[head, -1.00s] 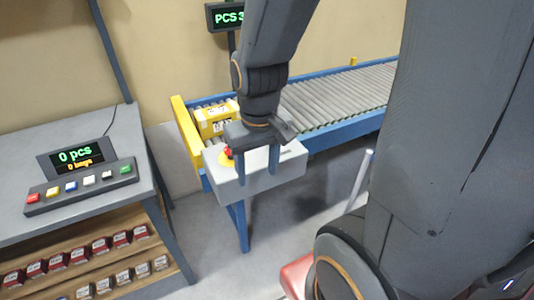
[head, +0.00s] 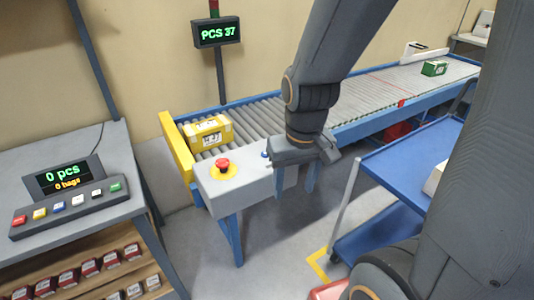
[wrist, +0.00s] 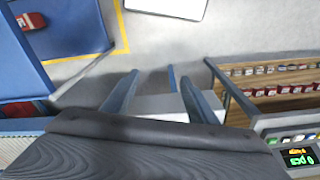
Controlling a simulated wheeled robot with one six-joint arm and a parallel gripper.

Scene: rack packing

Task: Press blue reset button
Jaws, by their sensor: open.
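A small blue button (head: 265,154) shows on top of the grey control box (head: 235,190), just left of my gripper and partly close behind it. A red mushroom button (head: 222,164) on a yellow disc sits to its left. My gripper (head: 296,178) is open and empty, fingers pointing down at the box's right end; I cannot tell whether they touch it. In the wrist view the fingers (wrist: 157,97) are apart with part of the pale box between them; the blue button is not visible there. Another blue button (head: 57,207) is on the counter panel (head: 85,205).
The roller conveyor (head: 345,98) carries a yellow box (head: 209,132) and a green box (head: 434,68). A blue cart (head: 410,165) stands at right. A bench (head: 110,160) with shelved items stands left.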

